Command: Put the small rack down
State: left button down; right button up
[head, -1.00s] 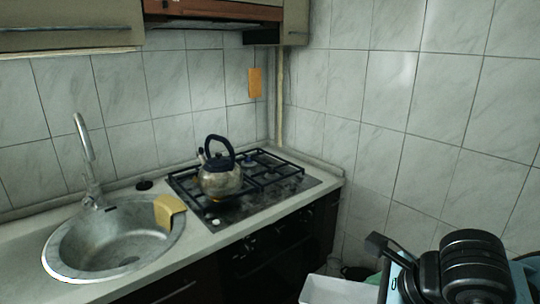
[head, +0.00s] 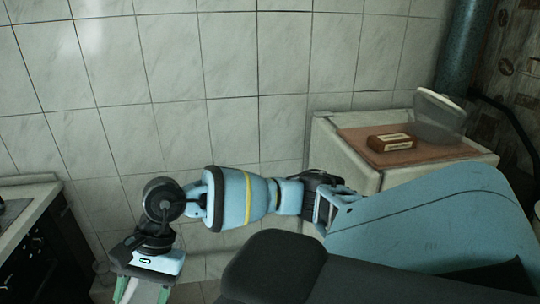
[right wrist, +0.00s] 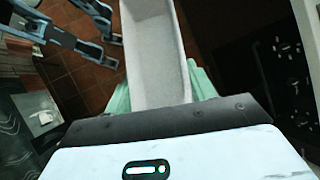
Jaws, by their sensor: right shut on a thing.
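The small rack is a pale, long, open tray-like piece. It shows in the right wrist view (right wrist: 152,55), reaching away from the jaws, and its inside looks empty. My right gripper (right wrist: 160,92) is shut on its near end, with green fingers on both sides. In the head view my right gripper (head: 141,291) is at the bottom left edge. Only a pale sliver of the rack shows there between the green fingers; the rest is cut off by the frame.
A white cabinet (head: 345,155) stands at the right against the tiled wall. On its brown top (head: 440,153) are a small brown box (head: 391,142) and a clear container (head: 438,117). The stove counter (head: 38,205) is at the left edge. Brown floor tiles (right wrist: 85,75) show below the rack.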

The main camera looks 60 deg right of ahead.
jog(key=n+g, duration=0.1)
jog(key=d+f+n+g, duration=0.1)
jog(key=n, duration=0.1)
jog(key=n+g+h, duration=0.1)
jog(key=n, duration=0.1)
jog(key=shift+s+d+f, duration=0.2)
jog(key=shift+s+f, duration=0.05)
jog(key=shift+f, duration=0.1)
jog(key=n, duration=0.2)
jog(key=d+n+g+h, duration=0.1)
jog(key=n, duration=0.1)
jog(key=n+g+h, duration=0.1)
jog(key=n, duration=0.1)
jog(key=shift+s+d+f, duration=0.25)
jog(key=shift+d+f, duration=0.15)
jog(key=shift+s+d, duration=0.1)
